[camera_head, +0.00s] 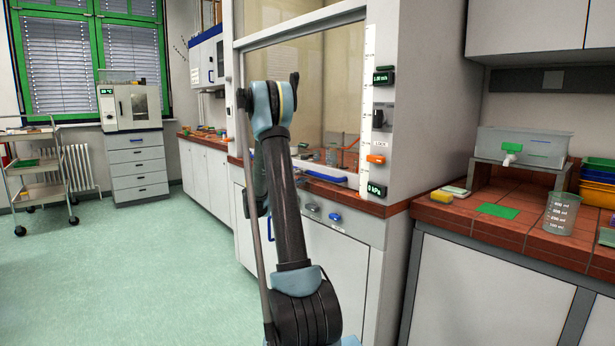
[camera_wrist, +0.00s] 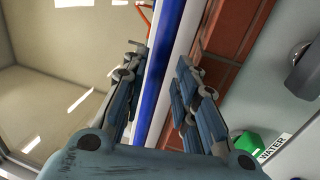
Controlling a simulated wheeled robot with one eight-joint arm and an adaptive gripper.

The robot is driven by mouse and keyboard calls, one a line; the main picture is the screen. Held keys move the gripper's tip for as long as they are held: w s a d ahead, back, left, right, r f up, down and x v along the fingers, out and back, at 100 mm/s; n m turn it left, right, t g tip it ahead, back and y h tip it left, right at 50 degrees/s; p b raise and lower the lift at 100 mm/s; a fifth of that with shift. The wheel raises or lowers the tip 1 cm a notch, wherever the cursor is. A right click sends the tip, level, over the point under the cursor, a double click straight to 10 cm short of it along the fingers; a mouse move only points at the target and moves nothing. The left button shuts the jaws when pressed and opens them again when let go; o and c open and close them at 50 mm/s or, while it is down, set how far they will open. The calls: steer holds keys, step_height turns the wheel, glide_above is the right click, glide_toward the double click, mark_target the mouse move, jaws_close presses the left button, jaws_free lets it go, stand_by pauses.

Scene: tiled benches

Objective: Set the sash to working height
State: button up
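The fume hood sash (camera_head: 340,75) is a clear pane in a white frame. Its bottom rail, with a blue handle bar (camera_head: 325,177), sits low, close to the red tiled sill. In the wrist view the blue bar (camera_wrist: 167,65) runs lengthwise between the fingers of my gripper (camera_wrist: 160,80). The fingers are apart, one on each side of the bar; I cannot tell whether either touches it. In the head view my arm hides the gripper and part of the rail. A white scale strip (camera_head: 369,75) with tick marks stands on the hood's right post.
The post carries green displays (camera_head: 383,78), a black switch (camera_head: 381,118) and an orange control (camera_head: 375,158). Knobs, one blue (camera_head: 335,218), project below the sill. A beaker (camera_head: 331,156) stands inside the hood. The right bench holds a graduated beaker (camera_head: 560,214).

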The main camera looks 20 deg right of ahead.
mark_target(306, 173)
steer(key=shift+x, duration=2.4)
jaws_close()
